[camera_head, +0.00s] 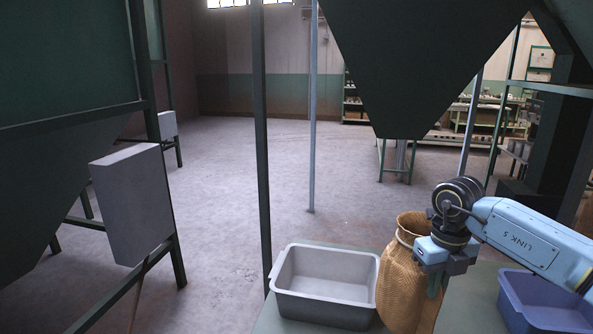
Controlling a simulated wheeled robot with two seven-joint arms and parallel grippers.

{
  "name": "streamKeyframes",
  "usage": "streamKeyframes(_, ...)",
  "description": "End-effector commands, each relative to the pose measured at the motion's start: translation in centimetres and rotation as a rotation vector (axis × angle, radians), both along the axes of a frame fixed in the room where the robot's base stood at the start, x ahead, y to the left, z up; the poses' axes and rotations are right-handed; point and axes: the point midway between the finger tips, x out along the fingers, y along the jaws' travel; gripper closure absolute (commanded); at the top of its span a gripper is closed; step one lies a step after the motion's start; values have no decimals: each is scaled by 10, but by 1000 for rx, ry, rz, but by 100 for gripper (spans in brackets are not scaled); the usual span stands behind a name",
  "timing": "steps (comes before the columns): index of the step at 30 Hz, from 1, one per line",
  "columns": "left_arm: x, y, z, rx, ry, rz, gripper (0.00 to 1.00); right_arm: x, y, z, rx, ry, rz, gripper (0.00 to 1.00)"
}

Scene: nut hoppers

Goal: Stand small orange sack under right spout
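A tan-orange woven sack (397,288) stands upright, mouth up, at the bottom centre-right; its base is cut off by the frame edge. My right gripper (433,284) reaches in from the right and points down. Its fingers overlap the sack's right side below the neck; whether they are shut on it or only beside it is hidden. A dark green hopper (420,65) narrows to a low end (402,134) above and behind the sack. I cannot tell whether this is the right spout. My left gripper is not in view.
A grey tub (325,312) stands close left of the sack on a greenish table (272,321). A blue-purple bin (548,304) is at the right. A dark post (262,150) rises behind the tub. Another hopper and a grey box (133,204) are at the left.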

Motion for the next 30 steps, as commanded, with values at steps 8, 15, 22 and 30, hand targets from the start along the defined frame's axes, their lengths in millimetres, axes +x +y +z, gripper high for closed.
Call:
streamKeyframes(8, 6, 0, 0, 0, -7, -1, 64, -17, 21, 12, -1, -3, 632, 100)
streamKeyframes(15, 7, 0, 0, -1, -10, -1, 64, -35, 37, 19, -1, -2, 1181, 100)
streamKeyframes(22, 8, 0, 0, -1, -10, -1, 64, -55, 51, 24, 1, -1, 1709, 100)
streamKeyframes(30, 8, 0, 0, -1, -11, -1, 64, -81, 65, 29, 1, -1, 2326, 100)
